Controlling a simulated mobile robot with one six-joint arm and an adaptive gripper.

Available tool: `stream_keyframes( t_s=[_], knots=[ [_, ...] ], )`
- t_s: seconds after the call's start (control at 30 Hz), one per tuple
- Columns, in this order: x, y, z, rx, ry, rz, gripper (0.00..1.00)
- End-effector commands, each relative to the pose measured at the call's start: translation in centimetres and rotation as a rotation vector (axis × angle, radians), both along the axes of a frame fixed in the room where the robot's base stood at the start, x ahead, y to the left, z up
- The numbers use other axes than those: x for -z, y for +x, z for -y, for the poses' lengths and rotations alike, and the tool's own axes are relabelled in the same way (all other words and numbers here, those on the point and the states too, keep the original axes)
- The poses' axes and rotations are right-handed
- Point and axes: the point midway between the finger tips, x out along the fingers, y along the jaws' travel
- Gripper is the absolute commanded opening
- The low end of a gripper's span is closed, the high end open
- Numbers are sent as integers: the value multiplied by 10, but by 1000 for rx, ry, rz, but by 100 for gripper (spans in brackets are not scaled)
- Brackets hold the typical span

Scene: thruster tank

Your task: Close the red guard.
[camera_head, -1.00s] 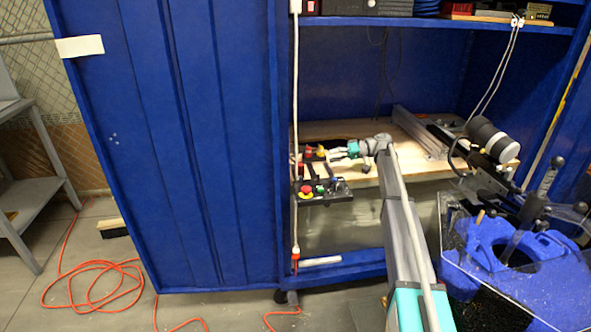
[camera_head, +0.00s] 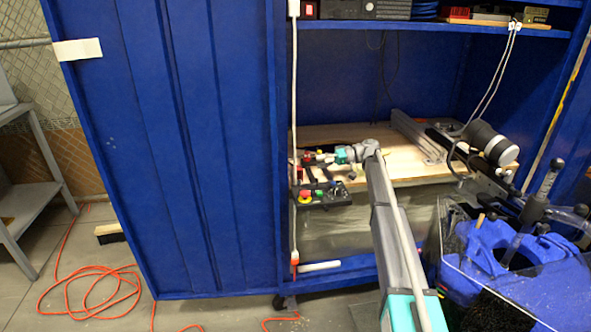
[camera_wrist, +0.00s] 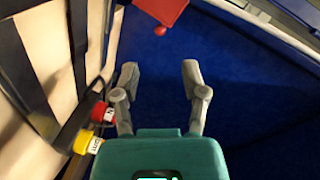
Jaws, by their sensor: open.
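The red guard (camera_wrist: 163,10) shows at the top edge of the wrist view as a flat red piece with a small red knob at its lower corner. The frame cuts it off, so how far it stands open cannot be told. My gripper (camera_wrist: 160,78) is open and empty, with its two grey fingers apart. The guard lies beyond the fingertips, with a visible gap between. In the head view my gripper (camera_head: 328,157) is small, above the board inside the blue cabinet, near small red and yellow parts; the guard is hard to make out there.
A red button (camera_wrist: 103,111) and a yellow button (camera_wrist: 84,142) sit close left of my gripper. A black control box (camera_head: 325,194) with a red emergency button is at the board's front edge. The cabinet door (camera_head: 180,150) stands at left. A motor-like cylinder (camera_head: 492,142) is at right.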

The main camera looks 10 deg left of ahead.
Motion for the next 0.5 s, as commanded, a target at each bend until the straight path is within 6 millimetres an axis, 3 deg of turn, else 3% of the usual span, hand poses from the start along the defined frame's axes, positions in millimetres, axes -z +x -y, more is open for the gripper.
stream_keyframes(
  t_s=[0.5],
  knots=[
    [13,-20,-74,-3,0,0,56]
  ],
)
